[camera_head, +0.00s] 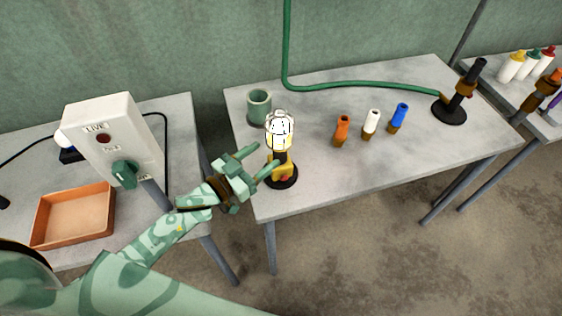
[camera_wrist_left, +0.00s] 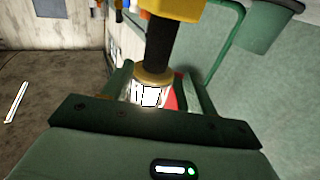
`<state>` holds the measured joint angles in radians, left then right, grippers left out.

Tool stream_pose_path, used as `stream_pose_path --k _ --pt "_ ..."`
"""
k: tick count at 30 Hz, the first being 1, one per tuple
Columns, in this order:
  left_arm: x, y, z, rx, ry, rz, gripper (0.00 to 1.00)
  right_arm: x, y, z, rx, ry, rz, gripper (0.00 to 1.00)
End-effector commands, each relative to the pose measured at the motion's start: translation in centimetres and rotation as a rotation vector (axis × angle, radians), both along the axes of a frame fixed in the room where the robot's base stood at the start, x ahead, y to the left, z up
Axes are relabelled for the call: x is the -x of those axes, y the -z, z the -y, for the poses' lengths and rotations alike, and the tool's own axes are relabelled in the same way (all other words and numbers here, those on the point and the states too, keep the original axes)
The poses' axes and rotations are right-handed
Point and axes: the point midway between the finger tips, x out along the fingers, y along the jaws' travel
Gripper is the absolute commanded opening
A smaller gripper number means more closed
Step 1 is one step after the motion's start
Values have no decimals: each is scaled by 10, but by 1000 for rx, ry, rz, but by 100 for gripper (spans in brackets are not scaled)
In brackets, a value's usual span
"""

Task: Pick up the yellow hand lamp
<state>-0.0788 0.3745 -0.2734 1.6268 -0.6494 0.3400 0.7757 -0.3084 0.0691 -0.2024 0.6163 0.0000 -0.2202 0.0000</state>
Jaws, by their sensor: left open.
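The yellow hand lamp (camera_head: 283,170) stands upright on a round black base near the left front of the middle table, its white caged bulb lit on top. My left gripper (camera_head: 262,157) is open just left of the lamp, with its fingers pointing at it. The lower fingertip overlaps the lamp's edge in the head view; I cannot tell if it touches. In the left wrist view the lamp's black neck (camera_wrist_left: 159,48) and lit bulb show around the open fingers (camera_wrist_left: 160,85). My right gripper is out of view.
A green cup (camera_head: 259,107) stands behind the lamp. Orange, white and blue-topped small handles (camera_head: 370,124) stand to its right, then a black stand (camera_head: 449,110). A green hose (camera_head: 345,85) runs along the back. On the left table are a switch box (camera_head: 110,140) and an orange tray (camera_head: 41,219).

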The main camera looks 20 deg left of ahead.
Motion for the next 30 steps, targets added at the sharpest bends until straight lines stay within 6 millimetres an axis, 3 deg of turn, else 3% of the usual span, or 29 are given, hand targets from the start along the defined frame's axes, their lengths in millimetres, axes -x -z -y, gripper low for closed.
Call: stream_pose_path --k 15,22,23,29,30 --pt "-51 1 35 1 0 0 58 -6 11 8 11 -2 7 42" --pt "-53 0 36 0 0 0 58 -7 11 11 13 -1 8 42" --pt "-53 0 36 0 0 0 55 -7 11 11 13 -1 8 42" --pt "-53 0 36 0 0 0 0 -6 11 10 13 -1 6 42" --pt "-53 0 36 0 0 0 0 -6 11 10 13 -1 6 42"
